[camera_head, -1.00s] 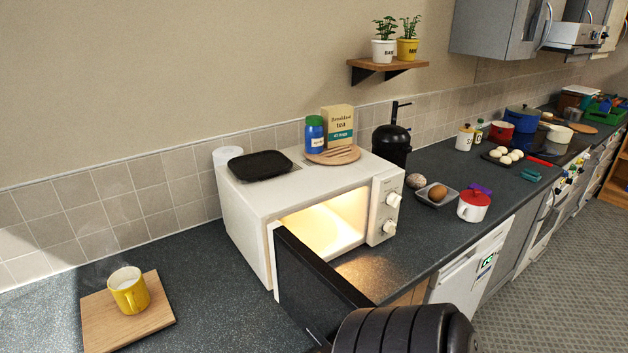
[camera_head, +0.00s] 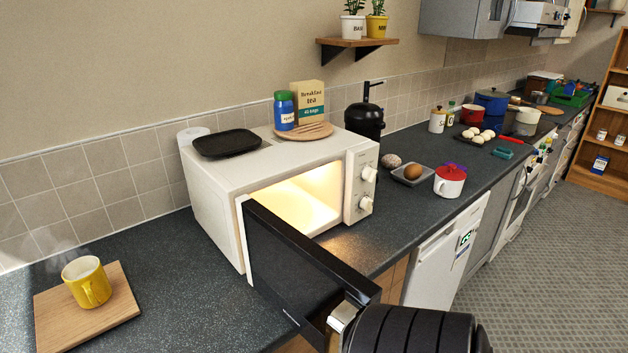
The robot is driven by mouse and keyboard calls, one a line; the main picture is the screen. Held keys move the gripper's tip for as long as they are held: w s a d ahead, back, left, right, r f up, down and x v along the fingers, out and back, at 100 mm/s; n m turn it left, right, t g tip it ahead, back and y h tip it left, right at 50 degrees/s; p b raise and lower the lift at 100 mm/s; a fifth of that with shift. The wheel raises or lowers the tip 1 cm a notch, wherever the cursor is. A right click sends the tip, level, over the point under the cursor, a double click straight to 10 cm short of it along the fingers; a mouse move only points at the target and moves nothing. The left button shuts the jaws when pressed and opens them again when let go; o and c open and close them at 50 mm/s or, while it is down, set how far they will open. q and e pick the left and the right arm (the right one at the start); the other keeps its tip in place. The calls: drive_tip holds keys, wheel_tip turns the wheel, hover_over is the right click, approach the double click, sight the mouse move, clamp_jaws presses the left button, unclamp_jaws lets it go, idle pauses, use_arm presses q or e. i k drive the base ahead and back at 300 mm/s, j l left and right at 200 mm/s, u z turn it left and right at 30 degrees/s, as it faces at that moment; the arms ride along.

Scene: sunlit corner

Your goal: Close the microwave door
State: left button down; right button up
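The white microwave (camera_head: 215,215) stands on the dark counter with its cavity lit and empty-looking. Its dark door (camera_head: 300,262) is swung wide open on the left hinge and sticks out past the counter's front edge. A black ridged arm part of mine (camera_head: 412,330) is at the bottom, close to the door's free end. A small metallic piece (camera_head: 343,316) shows at that end; I cannot tell whether it touches the door. No gripper fingers can be made out in this view.
On the microwave are a black tray (camera_head: 227,143), a blue jar (camera_head: 284,112) and a tea box (camera_head: 308,100). A yellow mug (camera_head: 86,281) stands on a wooden board (camera_head: 110,318) at left. A red-lidded white pot (camera_head: 450,182) and an egg dish (camera_head: 411,175) are right of the microwave.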

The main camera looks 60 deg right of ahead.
sight(321, 296)
drive_tip(key=z, duration=0.4)
drive_tip(key=i+j+z, duration=0.1)
drive_tip(key=z, duration=0.7)
drive_tip(key=j+z, duration=0.15)
drive_tip(key=z, duration=0.25)
drive_tip(key=i+j+z, duration=0.1)
drive_tip(key=z, duration=0.35)
drive_tip(key=j+z, duration=0.3)
drive_tip(key=l+z, duration=0.15)
drive_tip(key=z, duration=0.15)
drive_tip(key=k+l, duration=0.05)
